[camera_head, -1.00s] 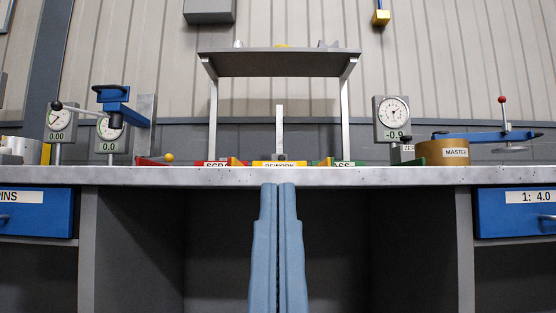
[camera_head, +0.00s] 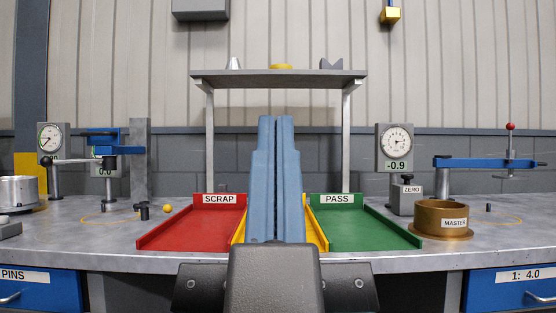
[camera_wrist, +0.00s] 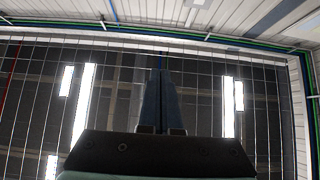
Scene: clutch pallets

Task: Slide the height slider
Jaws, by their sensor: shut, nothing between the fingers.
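My gripper (camera_head: 277,120) has long blue fingers, shut together and empty. It points up in front of the middle of the bench, hiding much of the yellow tray. In the wrist view the shut fingers (camera_wrist: 160,75) point toward the ceiling, with no task object there. No part is labelled as the height slider. A blue carriage (camera_head: 104,139) sits beside a grey upright column (camera_head: 140,160) at the left, well apart from my gripper. At the right a blue arm (camera_head: 478,163) carries a red-knobbed rod (camera_head: 510,150). I cannot tell which is the slider.
A red SCRAP tray (camera_head: 190,228) and a green PASS tray (camera_head: 368,230) flank the yellow tray (camera_head: 317,232). A raised shelf (camera_head: 278,78) stands behind. Dial gauges (camera_head: 396,142), a brass MASTER ring (camera_head: 440,215) and blue drawers (camera_head: 510,290) are at the sides.

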